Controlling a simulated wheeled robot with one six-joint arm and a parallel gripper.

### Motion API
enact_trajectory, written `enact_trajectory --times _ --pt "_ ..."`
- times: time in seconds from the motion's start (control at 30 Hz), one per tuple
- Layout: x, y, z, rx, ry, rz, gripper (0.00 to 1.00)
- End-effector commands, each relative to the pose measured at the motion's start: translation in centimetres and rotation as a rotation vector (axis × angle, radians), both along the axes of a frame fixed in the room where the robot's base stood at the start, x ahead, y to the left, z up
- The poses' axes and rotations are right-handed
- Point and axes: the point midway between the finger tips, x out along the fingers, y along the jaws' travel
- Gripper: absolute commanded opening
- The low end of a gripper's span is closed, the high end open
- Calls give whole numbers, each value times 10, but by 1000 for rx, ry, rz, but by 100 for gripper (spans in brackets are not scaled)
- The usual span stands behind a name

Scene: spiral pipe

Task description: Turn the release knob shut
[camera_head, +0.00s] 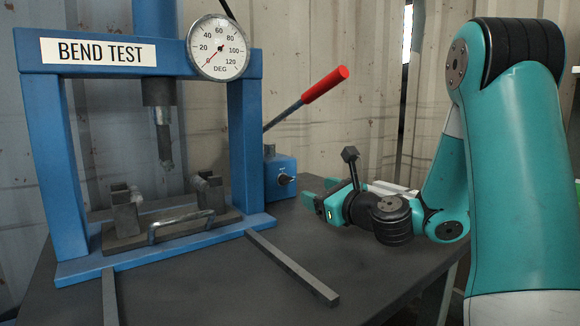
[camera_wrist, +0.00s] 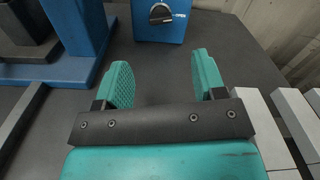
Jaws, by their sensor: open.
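The release knob (camera_head: 284,180) is a small dark knob on the front of a blue pump box (camera_head: 279,165), right of the blue press frame. In the wrist view the knob (camera_wrist: 161,14) shows at the top middle, on the face of the blue box (camera_wrist: 178,33), with a small white label beside it. My gripper (camera_head: 318,190) is low over the table, to the right of the box and apart from it. In the wrist view my gripper (camera_wrist: 160,82) is open and empty. The knob lies beyond the fingertips, between their lines.
The blue press (camera_head: 66,160) with a dial gauge (camera_head: 217,48) stands at left. A red-handled lever (camera_head: 326,84) rises from the box. A dark bar (camera_head: 292,267) lies on the table (camera_head: 225,290). Pale bars (camera_wrist: 290,125) lie right of my gripper.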

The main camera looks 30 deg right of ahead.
Motion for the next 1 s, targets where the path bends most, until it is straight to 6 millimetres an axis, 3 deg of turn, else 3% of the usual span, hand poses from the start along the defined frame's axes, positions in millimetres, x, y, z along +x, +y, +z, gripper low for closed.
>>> enact_trajectory --times 0.3,0.5,0.7,0.97,1.0 --pt "72 4 2 -3 -1 4 64" --pt "106 4 1 -2 0 2 64" --pt "120 4 0 -1 0 0 64" --pt "121 4 -1 0 1 -1 64" --pt "121 4 -1 0 1 -1 59"
